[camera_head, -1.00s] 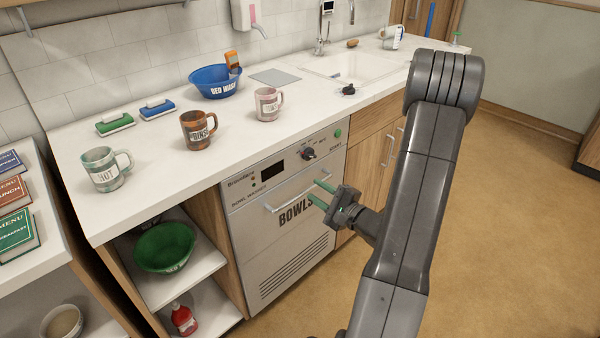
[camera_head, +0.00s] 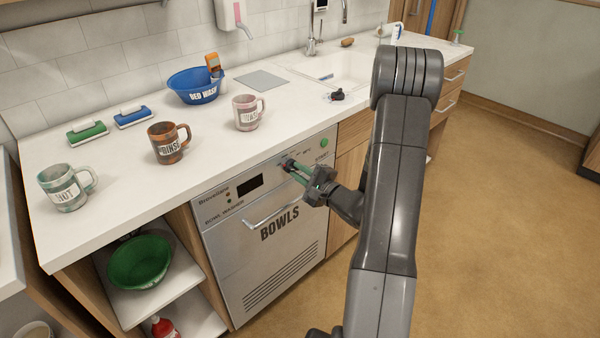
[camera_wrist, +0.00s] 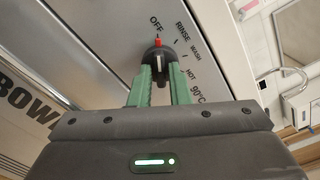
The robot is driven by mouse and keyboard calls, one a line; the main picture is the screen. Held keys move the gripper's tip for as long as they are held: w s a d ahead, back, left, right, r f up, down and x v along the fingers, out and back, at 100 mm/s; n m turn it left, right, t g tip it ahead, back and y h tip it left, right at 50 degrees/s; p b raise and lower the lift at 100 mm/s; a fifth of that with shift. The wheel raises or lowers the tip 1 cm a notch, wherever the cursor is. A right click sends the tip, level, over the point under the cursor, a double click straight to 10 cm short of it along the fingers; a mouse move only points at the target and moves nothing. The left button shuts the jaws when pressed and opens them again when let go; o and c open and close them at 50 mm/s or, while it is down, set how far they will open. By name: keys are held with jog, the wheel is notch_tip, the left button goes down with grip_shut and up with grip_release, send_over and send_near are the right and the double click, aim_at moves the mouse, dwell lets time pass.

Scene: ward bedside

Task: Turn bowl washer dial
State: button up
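The bowl washer (camera_head: 270,262) is a silver front panel marked BOWLS under the counter. Its dark round dial (camera_wrist: 158,48) has a red pointer at OFF; RINSE, WASH, HOT and 90°C are printed clockwise from there. My gripper (camera_head: 291,168) reaches the washer's control strip from the right. In the wrist view, its two green fingers (camera_wrist: 160,74) are apart, with the tips at either side of the dial's lower part. I see no clear grip on the dial; whether the tips touch it cannot be told. In the head view the fingers partly cover the dial.
A bar handle (camera_head: 272,211) crosses the washer front below the dial. A green button (camera_head: 324,142) is right of the dial. Mugs, including a pink one (camera_head: 249,112), and a blue bowl (camera_head: 194,88) stand on the counter above. The floor (camera_head: 500,220) at right is clear.

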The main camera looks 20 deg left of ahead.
grip_shut()
jog(key=shift+m, duration=0.4)
jog(key=shift+m+b, duration=0.7)
jog(key=shift+m, duration=2.8)
jog(key=shift+o, duration=2.2)
grip_release()
